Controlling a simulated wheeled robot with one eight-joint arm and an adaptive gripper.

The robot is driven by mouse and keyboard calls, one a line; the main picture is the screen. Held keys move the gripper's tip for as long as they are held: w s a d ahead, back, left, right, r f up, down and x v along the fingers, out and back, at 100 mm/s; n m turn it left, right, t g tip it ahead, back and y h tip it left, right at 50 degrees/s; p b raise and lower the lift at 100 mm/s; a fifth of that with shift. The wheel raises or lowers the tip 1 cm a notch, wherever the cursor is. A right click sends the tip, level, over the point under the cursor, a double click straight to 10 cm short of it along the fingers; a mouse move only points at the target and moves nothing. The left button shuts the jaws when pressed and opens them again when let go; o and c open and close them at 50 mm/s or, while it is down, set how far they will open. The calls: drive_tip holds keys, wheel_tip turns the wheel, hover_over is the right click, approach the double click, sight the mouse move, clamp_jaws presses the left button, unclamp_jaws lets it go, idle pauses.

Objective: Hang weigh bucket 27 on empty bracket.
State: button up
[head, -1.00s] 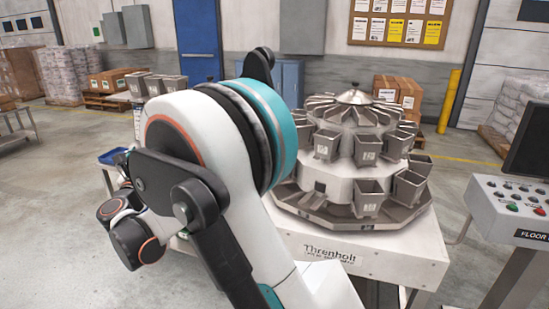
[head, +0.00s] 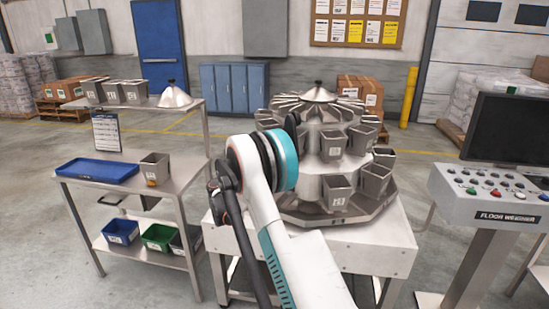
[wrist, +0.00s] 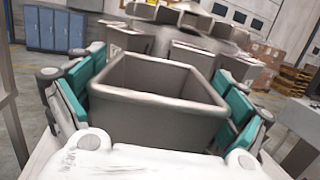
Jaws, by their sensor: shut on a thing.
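In the wrist view, my gripper (wrist: 158,98) has its teal pads closed on both sides of a grey open-topped bucket (wrist: 150,112). The bucket is held roughly upright and looks empty in its visible part. Its number is not visible. In the head view, my arm hides the gripper and the held bucket. The arm reaches to the front left of the multihead weigher (head: 386,236), which carries several grey buckets with labels, such as a lower front one (head: 337,190). I cannot pick out the empty bracket; my arm covers part of the weigher's left side.
A steel cart (head: 118,200) stands left, with a blue tray (head: 97,171) and a single bucket (head: 154,168) on its top. Several buckets and a cone (head: 174,96) are on its raised shelf. A control console (head: 490,196) with a monitor stands right.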

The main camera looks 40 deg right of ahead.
drive_tip(key=s+d+f+m+g+h, duration=0.1)
drive_tip(key=s+d+f+g, duration=0.15)
drive_tip(key=d, duration=0.65)
drive_tip(key=w+d+f+b, duration=0.1)
drive_tip(key=d+f+b, duration=0.1)
drive_tip(key=f, duration=0.4)
drive_tip(key=d+f+b, duration=0.2)
drive_tip(key=f+b, duration=0.1)
drive_tip(key=f, duration=0.4)
drive_tip(key=shift+w+d+f+t+b, duration=0.25)
drive_tip(key=shift+w+d+t+b, duration=0.1)
drive_tip(key=shift+d+b, duration=0.05)
drive_tip(key=shift+f+b, duration=0.3)
drive_tip(key=shift+f, duration=0.15)
idle(0.4)
drive_tip(key=o, duration=1.8)
drive_tip(key=shift+c, duration=0.2)
drive_tip(key=v, duration=1.2)
